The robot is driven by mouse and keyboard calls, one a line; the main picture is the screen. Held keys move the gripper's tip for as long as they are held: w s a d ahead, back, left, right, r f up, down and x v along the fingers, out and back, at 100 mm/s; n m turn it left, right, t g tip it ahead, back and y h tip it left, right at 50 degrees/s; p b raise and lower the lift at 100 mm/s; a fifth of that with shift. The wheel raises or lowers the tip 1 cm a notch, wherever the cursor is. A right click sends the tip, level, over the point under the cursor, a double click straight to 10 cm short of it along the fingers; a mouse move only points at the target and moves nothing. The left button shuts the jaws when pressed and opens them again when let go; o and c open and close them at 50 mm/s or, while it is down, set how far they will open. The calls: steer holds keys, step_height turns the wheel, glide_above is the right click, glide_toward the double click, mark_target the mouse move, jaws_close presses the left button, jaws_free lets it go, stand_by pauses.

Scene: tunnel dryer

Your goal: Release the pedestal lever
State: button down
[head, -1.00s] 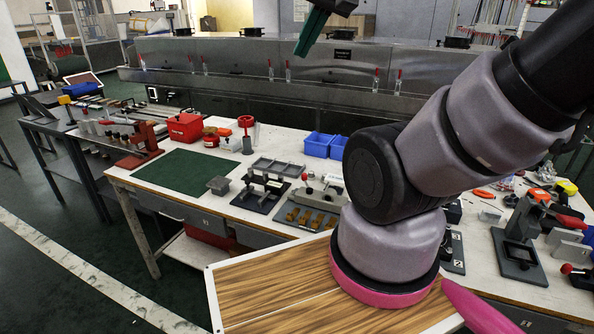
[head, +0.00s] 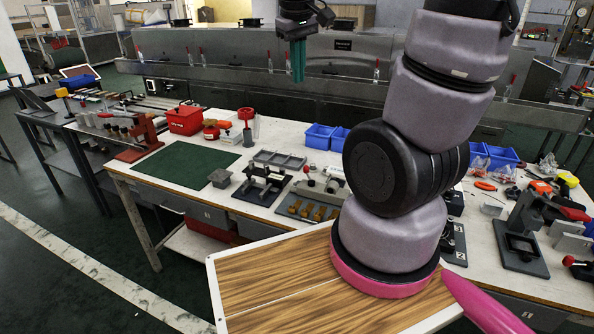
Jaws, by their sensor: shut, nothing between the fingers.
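My gripper (head: 298,79) is shut and empty, its green fingers pointing down in front of the steel dryer at top centre. It is well apart from everything on the bench. Several fixtures with red-tipped levers stand on the bench, and I cannot tell for sure which is the pedestal lever. A grey pedestal-like stand (head: 524,214) is at the right, with a red-knobbed handle (head: 570,261) near it. A small fixture with a red knob (head: 306,169) is at the centre. A red stand (head: 146,134) is at the left.
The white workbench (head: 297,140) also carries a green mat (head: 187,161), a red box (head: 185,120), blue bins (head: 318,137) and loose tools. The steel dryer (head: 230,62) runs behind it. A wood-topped board (head: 262,292) is in front, under my arm.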

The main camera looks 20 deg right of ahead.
steer(key=w+a+f+n+h, duration=0.1)
steer(key=w+f+n, duration=0.3)
steer(key=f, duration=0.6)
steer(key=w+a+f+n+h, duration=0.2)
steer(key=w+f+n+h, duration=0.2)
steer(key=f+n, duration=0.4)
steer(key=w+a+f+n+h, duration=0.1)
steer(key=w+f+n, duration=0.5)
steer(key=f, duration=0.8)
steer(key=shift+w+a+n+h, duration=0.2)
steer(key=shift+n+h, duration=0.1)
steer(key=shift+h, duration=0.5)
steer(key=shift+d, duration=0.1)
steer(key=x, duration=0.9)
steer(key=shift+d, duration=0.2)
steer(key=shift+w+d+f, duration=0.1)
steer(key=shift+w+d, duration=0.1)
steer(key=shift+d, duration=0.4)
steer(key=shift+w+d, duration=0.2)
steer(key=shift+d, duration=0.45)
steer(key=shift+w+d, duration=0.25)
steer(key=shift+d, duration=0.6)
